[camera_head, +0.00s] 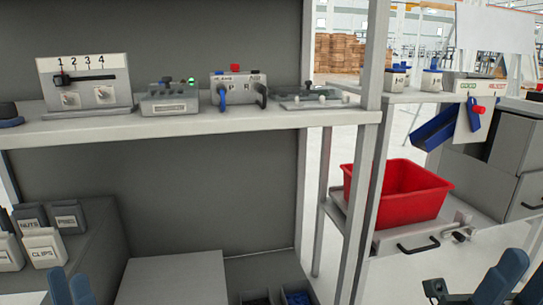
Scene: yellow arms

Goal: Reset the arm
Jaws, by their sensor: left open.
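My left gripper (70,289) shows only as two slate-blue fingertips at the bottom left edge. They stand upright with a gap between them, and nothing shows in the gap. Its arm is out of frame. Similar slate-blue finger shapes, which look like my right gripper (510,280), stand at the bottom right corner. They are cut off by the frame, so I cannot tell how wide they are apart. Neither gripper visibly touches anything.
A grey shelf (200,127) bears a panel numbered 1 to 4 (84,84) and several small devices. Labelled grey bins (42,247) stand at lower left. A red bin (398,192) sits on a lower shelf at right, beside a blue chute (437,126) and grey cabinets (512,150).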

